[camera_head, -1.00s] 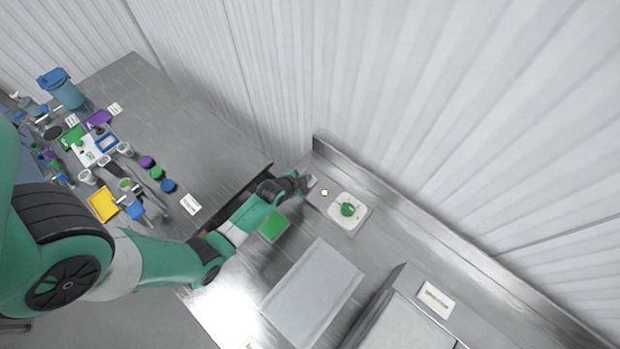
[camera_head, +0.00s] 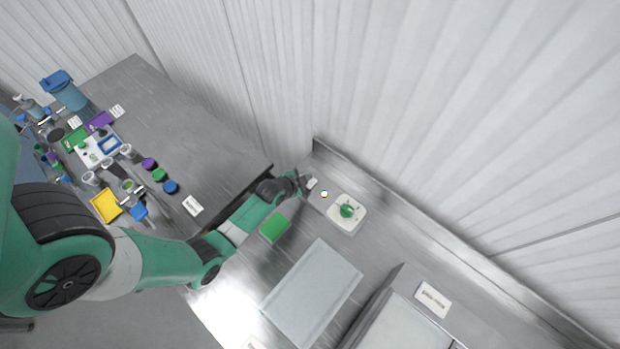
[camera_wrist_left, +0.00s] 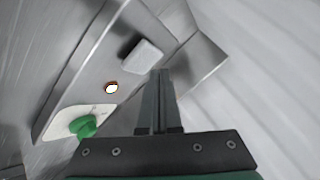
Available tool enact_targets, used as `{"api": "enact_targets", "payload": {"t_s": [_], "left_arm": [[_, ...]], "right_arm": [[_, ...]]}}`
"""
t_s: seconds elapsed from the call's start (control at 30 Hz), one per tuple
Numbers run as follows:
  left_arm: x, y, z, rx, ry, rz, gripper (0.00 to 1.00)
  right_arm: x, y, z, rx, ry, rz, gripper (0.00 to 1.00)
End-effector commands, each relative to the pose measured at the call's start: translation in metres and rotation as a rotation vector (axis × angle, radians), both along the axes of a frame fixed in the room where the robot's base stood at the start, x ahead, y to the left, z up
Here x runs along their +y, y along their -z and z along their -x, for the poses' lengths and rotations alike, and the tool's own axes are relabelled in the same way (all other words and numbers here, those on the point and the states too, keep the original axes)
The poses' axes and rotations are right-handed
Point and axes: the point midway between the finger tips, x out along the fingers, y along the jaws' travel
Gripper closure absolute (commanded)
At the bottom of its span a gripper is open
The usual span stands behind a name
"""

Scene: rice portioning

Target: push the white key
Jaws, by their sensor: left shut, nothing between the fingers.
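The white key (camera_head: 312,183) is a small pale block on a grey panel at the back of the right-hand counter. It shows larger in the left wrist view (camera_wrist_left: 143,56). My left gripper (camera_head: 301,181) is beside the key, on its left in the head view. In the left wrist view the fingers (camera_wrist_left: 160,73) are shut and empty, with their tips close to the key's lower right corner. I cannot tell whether they touch it. My right gripper is not in view.
A small round light (camera_head: 324,194) with a white centre and a green knob (camera_head: 347,211) on a white plate share the panel. A green block (camera_head: 274,228) and a grey tray (camera_head: 312,292) lie in front. A metal ledge (camera_head: 380,188) runs behind.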

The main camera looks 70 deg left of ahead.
Motion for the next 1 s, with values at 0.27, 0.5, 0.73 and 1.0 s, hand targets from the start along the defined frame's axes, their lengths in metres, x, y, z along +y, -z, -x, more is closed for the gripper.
{"api": "enact_targets", "payload": {"t_s": [0.27, 0.5, 0.73, 1.0], "left_arm": [[0.000, -0.040, 0.000, 0.000, 0.000, 0.000, 1.00], [0.000, -0.051, 0.000, 0.000, 0.000, 0.000, 1.00], [0.000, -0.050, 0.000, 0.000, 0.000, 0.000, 1.00], [0.000, -0.051, -0.001, -0.002, 0.000, -0.001, 1.00]], "right_arm": [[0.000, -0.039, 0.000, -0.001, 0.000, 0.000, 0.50], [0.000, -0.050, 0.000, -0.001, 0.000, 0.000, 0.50], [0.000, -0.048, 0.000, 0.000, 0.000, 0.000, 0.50], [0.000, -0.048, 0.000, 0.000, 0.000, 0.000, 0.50]]}}
